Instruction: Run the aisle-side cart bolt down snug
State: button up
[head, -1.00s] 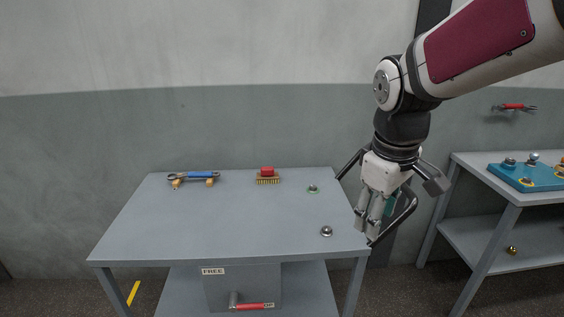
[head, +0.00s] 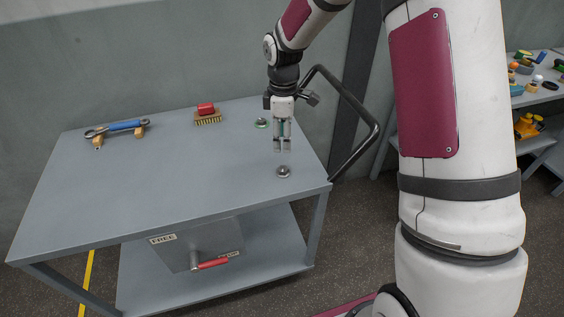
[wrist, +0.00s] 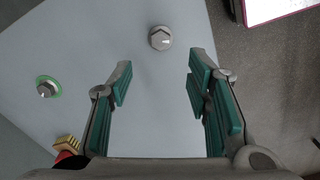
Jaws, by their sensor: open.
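The grey cart (head: 150,190) has two bolts on its top. One silver hex bolt (head: 283,171) stands near the front right corner, with no coloured ring. It also shows in the wrist view (wrist: 160,38), ahead of the fingertips. The other bolt (head: 262,123), with a green ring, is farther back; the wrist view shows it at left (wrist: 47,87). My gripper (head: 283,147) points down above the cart, just behind and above the plain bolt in the head view. Its teal-padded fingers (wrist: 160,85) are open with nothing between them. I cannot tell how far either bolt is screwed in.
A blue-handled wrench (head: 125,126) lies on wooden rests at the back left. A red-backed brush (head: 207,115) sits at the back. A black handle bar (head: 362,145) rises at the cart's right end. A red-handled lever (head: 212,263) projects below a FREE label (head: 163,239). The cart's middle is clear.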

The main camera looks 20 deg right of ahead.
aim_at(283, 169)
notch_tip(283, 169, down, 11)
jog(key=shift+f, duration=0.1)
dwell(0.3)
grip_shut()
